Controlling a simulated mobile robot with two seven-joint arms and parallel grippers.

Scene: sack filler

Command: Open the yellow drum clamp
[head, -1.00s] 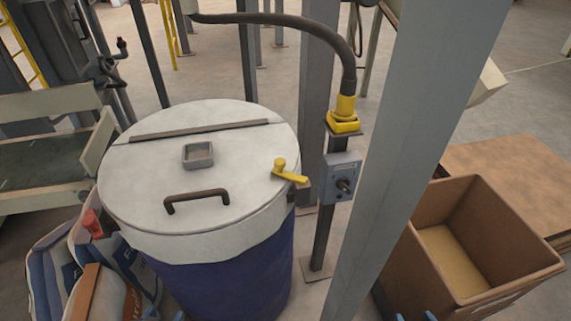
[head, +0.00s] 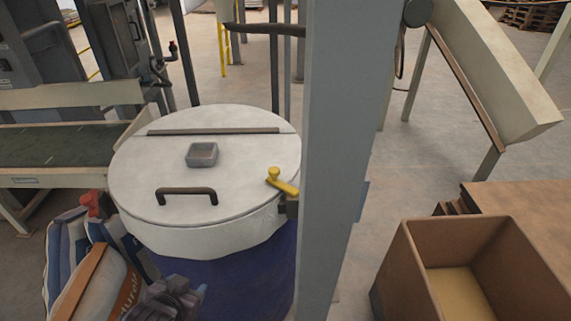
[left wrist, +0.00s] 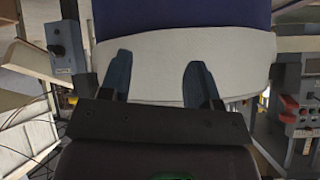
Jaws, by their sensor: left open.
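The yellow drum clamp (head: 282,182) is a small lever with a round knob at the right edge of the white lid (head: 240,200). The lid sits on a blue drum (head: 240,275) and has a dark handle (head: 187,192) and a small grey square fitting (head: 202,154). My left gripper (head: 176,292) is low in front of the drum, left of and below the clamp, apart from it. In the left wrist view its two blue-grey fingers (left wrist: 158,76) are spread with nothing seen held, facing the lid's pale rim (left wrist: 158,55). The clamp does not show there. My right gripper is not seen.
A grey pillar (head: 340,150) stands just right of the drum, close to the clamp. Sacks (head: 85,265) lie at the drum's left. An open brown box (head: 440,235) stands at lower right. A conveyor (head: 50,145) is at the left. Floor is clear behind the pillar's right side.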

